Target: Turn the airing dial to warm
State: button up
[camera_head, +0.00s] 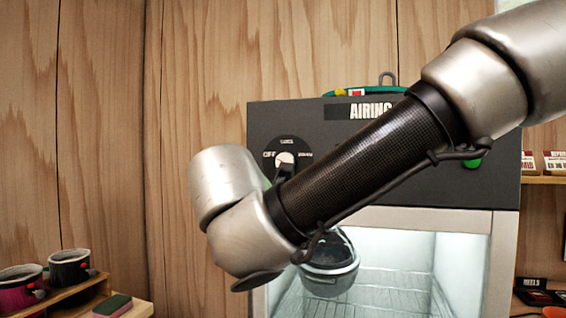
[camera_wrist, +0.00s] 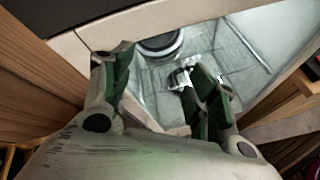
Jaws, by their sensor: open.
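The airing dial (camera_head: 285,160) is a white knob on the dark panel of the airing cabinet (camera_head: 330,138), at the panel's left. OFF is lettered to its left, and more lettering runs around it, partly too small to read. The knob's exact pointing is hard to tell. My arm crosses in front of the panel and hides the part right of the dial. My gripper (camera_wrist: 158,85) shows in the wrist view with its green-padded fingers spread apart and nothing between them. It is in front of the cabinet's lit opening. The dial is not visible in the wrist view.
The cabinet's lit inside (camera_head: 385,265) has wire racks and a dark round item (camera_head: 330,270). A green button (camera_head: 472,162) is on the panel's right. Gear with a green strap lies on top. Mugs (camera_head: 70,267) stand on a wooden stand at lower left; shelves stand at right.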

aim_at(285, 157)
jog(key=a+r+n+t, duration=0.4)
jog(key=a+r+t, duration=0.1)
jog(key=r, duration=0.7)
jog(key=w+d+n, duration=0.1)
jog(key=w+d, duration=0.2)
jog(key=w, duration=0.5)
jog(key=shift+r, duration=0.1)
jog(key=c, duration=1)
